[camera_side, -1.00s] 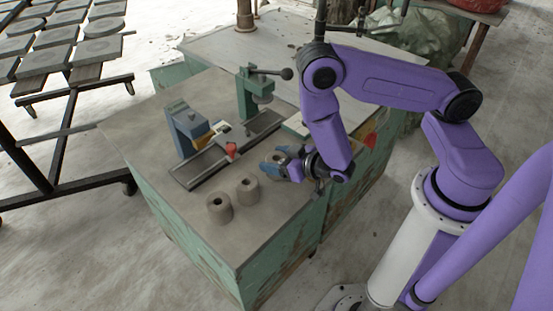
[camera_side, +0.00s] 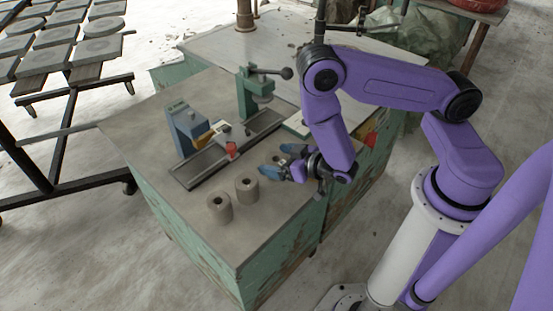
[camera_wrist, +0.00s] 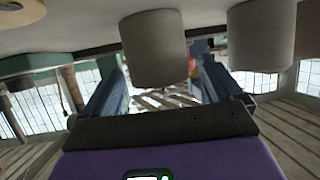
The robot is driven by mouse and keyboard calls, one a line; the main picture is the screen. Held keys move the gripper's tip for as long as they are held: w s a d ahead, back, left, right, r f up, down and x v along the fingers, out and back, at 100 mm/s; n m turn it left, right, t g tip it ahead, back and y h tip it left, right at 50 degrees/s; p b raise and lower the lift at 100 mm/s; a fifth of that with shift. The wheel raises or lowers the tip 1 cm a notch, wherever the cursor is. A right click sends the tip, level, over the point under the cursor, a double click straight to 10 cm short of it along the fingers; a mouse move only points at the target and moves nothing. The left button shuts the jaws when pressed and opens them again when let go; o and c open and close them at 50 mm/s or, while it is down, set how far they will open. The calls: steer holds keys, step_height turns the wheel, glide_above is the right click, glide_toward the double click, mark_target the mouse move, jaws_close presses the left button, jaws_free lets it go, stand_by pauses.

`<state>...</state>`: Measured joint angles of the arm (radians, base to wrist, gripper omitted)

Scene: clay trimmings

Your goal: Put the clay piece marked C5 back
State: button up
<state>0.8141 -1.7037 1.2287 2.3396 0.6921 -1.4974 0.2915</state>
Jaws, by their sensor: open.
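The second clay piece (camera_side: 247,190) and third clay piece (camera_side: 219,208) stand upright nearer the bench's front. In the wrist view, a clay piece (camera_wrist: 153,48) lies between the spread fingers and another clay piece (camera_wrist: 262,38) is to the right. I can read no C5 mark on any piece.
A grey rail fixture (camera_side: 205,170) with a blue block (camera_side: 184,128), a red part (camera_side: 231,149) and a green lever press (camera_side: 250,92) stands behind the pieces. The bench's front left corner (camera_side: 140,140) is clear. A rack of tiles (camera_side: 70,45) stands at left.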

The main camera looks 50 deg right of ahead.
mark_target(280, 164)
steer(key=v, duration=0.6)
steer(key=shift+s+r, duration=0.15)
steer(key=shift+s, duration=0.15)
steer(key=shift+s+a+g, duration=0.1)
steer(key=shift+a+g, duration=0.4)
steer(key=s+a+g, duration=0.1)
steer(key=a, duration=0.1)
steer(key=s+a+g+y, duration=0.1)
steer(key=a+g, duration=0.1)
steer(key=s+a+g, duration=0.2)
steer(key=shift+a+r+y, duration=0.15)
steer(key=shift+r+y, duration=0.15)
steer(key=shift+r, duration=0.05)
steer(key=s+a+r+n+g+y, duration=0.1)
steer(key=s+a+r+n+g, duration=0.2)
steer(key=s+r+n+g, duration=0.25)
steer(key=s+d+r+n+g+h, duration=0.1)
steer(key=s+d+r+n+h, duration=0.2)
steer(key=d+r, duration=0.9)
steer(key=s+n, duration=0.2)
steer(key=s, duration=0.2)
steer(key=shift+s+r+n+g+h, duration=0.15)
steer(key=shift+s+n+g+h, duration=0.1)
steer(key=shift+n+g+h, duration=0.15)
